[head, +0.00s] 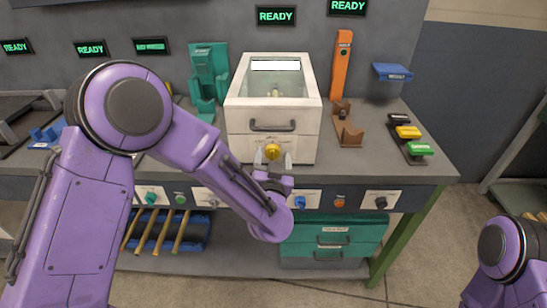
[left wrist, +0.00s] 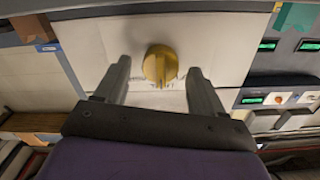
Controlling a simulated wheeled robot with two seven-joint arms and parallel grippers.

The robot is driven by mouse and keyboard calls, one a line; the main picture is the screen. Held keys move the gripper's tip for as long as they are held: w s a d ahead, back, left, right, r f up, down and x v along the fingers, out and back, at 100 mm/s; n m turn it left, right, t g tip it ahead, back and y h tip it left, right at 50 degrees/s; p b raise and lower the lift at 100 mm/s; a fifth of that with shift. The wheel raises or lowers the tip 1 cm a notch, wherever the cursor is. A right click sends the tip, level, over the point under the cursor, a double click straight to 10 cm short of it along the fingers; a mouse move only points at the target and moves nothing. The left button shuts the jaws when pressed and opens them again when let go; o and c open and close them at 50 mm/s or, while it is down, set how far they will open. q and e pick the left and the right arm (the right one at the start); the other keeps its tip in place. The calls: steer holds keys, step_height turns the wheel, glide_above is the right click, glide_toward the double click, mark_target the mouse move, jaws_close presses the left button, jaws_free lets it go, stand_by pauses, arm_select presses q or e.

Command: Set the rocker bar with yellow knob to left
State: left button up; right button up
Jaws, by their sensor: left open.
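The yellow knob (head: 272,152) sits on the lower front of a white cabinet (head: 240,118). In the left wrist view the yellow knob (left wrist: 160,65) is round with a raised bar standing about upright across its face. My left gripper (head: 273,162) is open in front of it. In the left wrist view the two fingers of my left gripper (left wrist: 158,72) are on either side of the knob, with gaps on both sides. Whether the fingertips reach the panel I cannot tell. Lettering below the knob is partly hidden. My right gripper is out of view.
A dark handle (head: 272,126) is just above the knob. A row of small controls, with a blue knob (head: 300,202) and an orange button (head: 339,203), runs along the bench front. Green drawers (head: 334,234) are below. Coloured switches (head: 408,132) lie at right.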

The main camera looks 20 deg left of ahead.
arm_select(q)
steer(key=shift+d, duration=0.1)
steer(key=c, duration=1.1)
steer(key=shift+o, duration=0.2)
steer(key=shift+n, duration=0.5)
steer(key=shift+n+b, duration=0.45)
steer(key=shift+n, duration=1.55)
steer(key=shift+a+n+b, duration=0.2)
steer(key=shift+n+b, duration=0.45)
steer(key=shift+n, duration=1.85)
steer(key=o, duration=1.1)
steer(key=shift+c, duration=0.2)
